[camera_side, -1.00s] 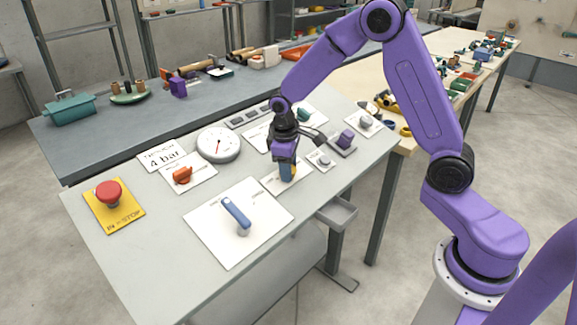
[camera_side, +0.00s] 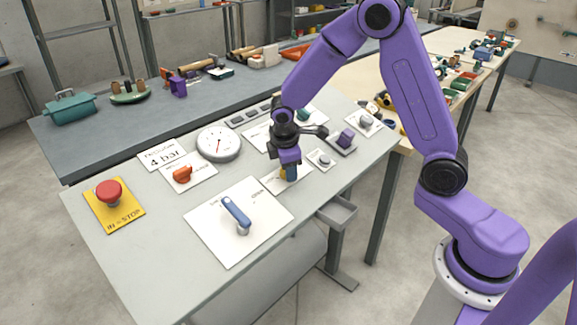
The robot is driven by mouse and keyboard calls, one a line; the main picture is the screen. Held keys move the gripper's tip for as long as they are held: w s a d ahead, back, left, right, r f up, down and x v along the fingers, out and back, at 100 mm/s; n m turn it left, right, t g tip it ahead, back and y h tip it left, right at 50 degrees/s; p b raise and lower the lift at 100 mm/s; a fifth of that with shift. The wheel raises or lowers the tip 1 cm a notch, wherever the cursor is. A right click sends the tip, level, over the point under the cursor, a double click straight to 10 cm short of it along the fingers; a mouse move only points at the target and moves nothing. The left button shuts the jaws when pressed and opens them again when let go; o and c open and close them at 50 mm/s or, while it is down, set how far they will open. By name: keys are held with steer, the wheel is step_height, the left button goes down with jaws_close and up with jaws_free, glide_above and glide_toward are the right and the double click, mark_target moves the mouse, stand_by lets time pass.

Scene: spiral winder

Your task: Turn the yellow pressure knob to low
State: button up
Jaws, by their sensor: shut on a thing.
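The yellow pressure knob (camera_side: 283,173) sits on a white plate (camera_side: 272,183) near the middle right of the sloped grey panel. Only a sliver of yellow shows; the rest is hidden behind my gripper. My gripper (camera_side: 289,173) points down at the knob from above, with its fingers shut around it. The knob's pointer and the plate's markings cannot be read here.
A blue lever (camera_side: 236,212) stands on a large white plate in front left. An orange knob (camera_side: 182,174), a round gauge (camera_side: 218,144) and a red stop button (camera_side: 109,192) lie further left. A grey knob (camera_side: 324,160) and a purple switch (camera_side: 346,138) are close on the right.

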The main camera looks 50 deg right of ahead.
stand_by(0.3)
steer(key=o, duration=1.1)
steer(key=shift+c, duration=0.2)
steer(key=v, duration=1.7)
steer(key=shift+a+r, duration=0.15)
steer(key=shift+r, duration=0.1)
steer(key=s+f+y, duration=0.1)
steer(key=s+f, duration=0.2)
steer(key=s, duration=1.1)
steer(key=s+f+n+g+y, duration=0.1)
steer(key=s+f, duration=0.3)
steer(key=s, duration=1.1)
steer(key=shift+a+g+y, duration=0.15)
steer(key=shift+g+y, duration=0.15)
steer(key=shift+y, duration=0.4)
